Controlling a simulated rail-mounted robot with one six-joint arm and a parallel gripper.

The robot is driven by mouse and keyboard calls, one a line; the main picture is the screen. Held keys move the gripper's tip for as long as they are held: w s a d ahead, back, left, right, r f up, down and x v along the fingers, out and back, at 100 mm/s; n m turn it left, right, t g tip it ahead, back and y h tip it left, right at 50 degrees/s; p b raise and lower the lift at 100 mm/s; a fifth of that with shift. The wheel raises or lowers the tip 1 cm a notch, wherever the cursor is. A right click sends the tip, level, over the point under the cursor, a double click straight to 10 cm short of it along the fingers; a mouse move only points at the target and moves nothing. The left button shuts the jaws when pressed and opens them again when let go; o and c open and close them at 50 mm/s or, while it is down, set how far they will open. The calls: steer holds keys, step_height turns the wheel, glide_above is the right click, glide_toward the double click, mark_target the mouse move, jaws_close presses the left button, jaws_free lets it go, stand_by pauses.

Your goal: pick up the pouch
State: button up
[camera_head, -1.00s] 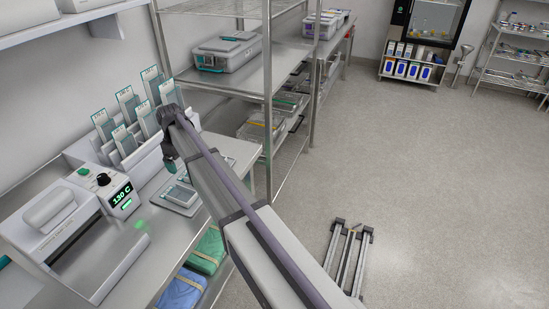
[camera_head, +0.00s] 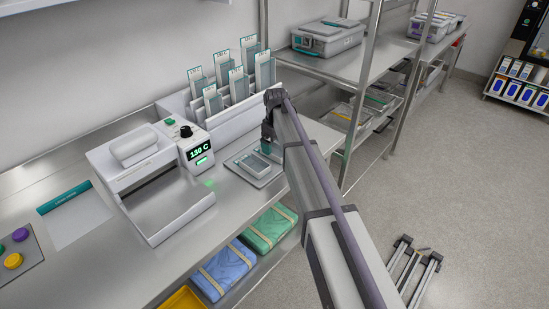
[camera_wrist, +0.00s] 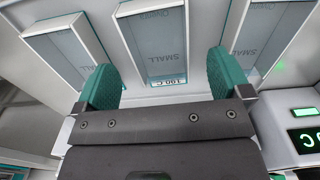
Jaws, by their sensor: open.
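Several clear, teal-edged pouches (camera_head: 222,68) stand in a white rack at the back of the bench. In the wrist view, one marked SMALL (camera_wrist: 152,42) lies in line with the space between my fingers, with others to each side. A flat pouch-like item (camera_head: 251,164) lies on a small grey tray in front of the rack, partly hidden by my gripper. My gripper (camera_head: 266,148), its teal fingers also seen in the wrist view (camera_wrist: 164,78), is open and empty. It is above the tray, in front of the rack. I cannot tell whether it touches anything.
A white sealer (camera_head: 138,150) with a green 130 C display stands left of the tray. Coloured buttons (camera_head: 20,234) are at the far left. Green (camera_head: 270,228) and blue (camera_head: 225,268) wrapped packs lie on the shelf below. A metal shelf unit (camera_head: 345,65) rises close on the right.

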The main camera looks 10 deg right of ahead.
mark_target(276, 149)
step_height(276, 149, down, 4)
steer(key=shift+b, duration=1.2)
steer(key=shift+r, duration=0.25)
steer(key=shift+c, duration=0.3)
steer(key=c, duration=0.9)
